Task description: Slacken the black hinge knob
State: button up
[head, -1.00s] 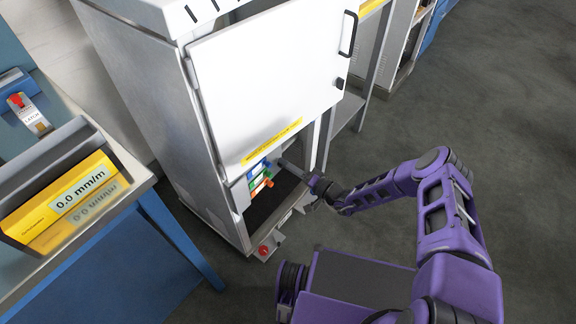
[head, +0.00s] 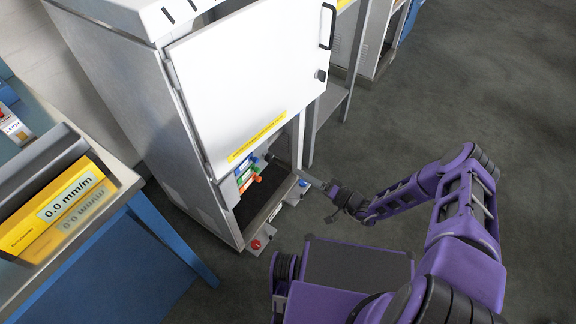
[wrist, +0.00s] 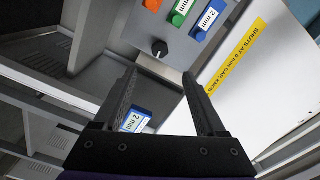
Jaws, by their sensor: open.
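A black knob with a white pointer mark (wrist: 159,48) sits on a grey panel in the wrist view, ahead of the fingertips and apart from them. Its place in the head view is too small to tell surely. My gripper (wrist: 159,76) is open, its two dark fingers spread with nothing held. In the head view my gripper (head: 306,175) is at the cabinet's lower opening, right of the coloured tags. Orange (wrist: 153,5), green (wrist: 180,12) and blue (wrist: 207,20) tags sit above the knob. A blue "2 mm" label (wrist: 136,121) shows between the fingers, farther back.
The white cabinet door (head: 250,75) hangs above the opening, with a black handle (head: 327,27) and a yellow label strip (head: 257,138). A red knob (head: 256,244) is at the cabinet's foot. A bench with a yellow display (head: 55,210) stands left. Floor at right is clear.

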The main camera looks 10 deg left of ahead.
jog(key=v, duration=0.5)
jog(key=shift+s+d, duration=0.15)
jog(key=shift+d, duration=0.2)
